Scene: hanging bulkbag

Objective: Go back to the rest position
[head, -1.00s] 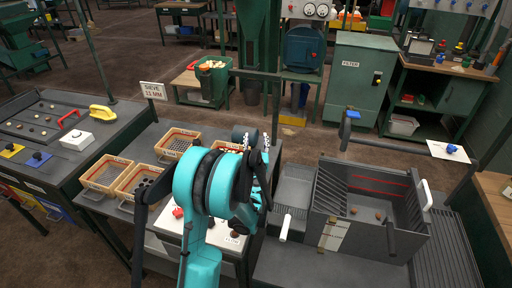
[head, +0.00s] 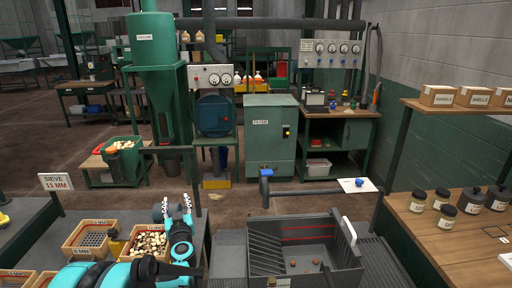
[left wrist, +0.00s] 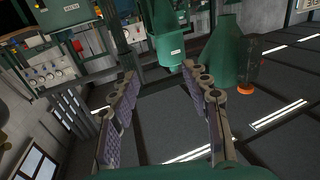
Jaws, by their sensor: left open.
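My left arm comes in at the bottom left of the head view. Its teal and grey left gripper (head: 175,208) points up, with its two fingers apart and nothing between them. It is over the bench, beside a wooden-edged bin of mixed pieces (head: 149,241). In the left wrist view the same gripper (left wrist: 160,72) shows two spread, textured fingers with an empty gap, pointing toward green machinery. My right gripper is in neither view.
A grey open-topped box (head: 303,250) with small brown pieces stands right of the arm. A blue-ended bar (head: 310,189) crosses behind it. A bin with a sieve mesh (head: 92,240) sits left. A wooden shelf unit with jars (head: 443,199) is at right.

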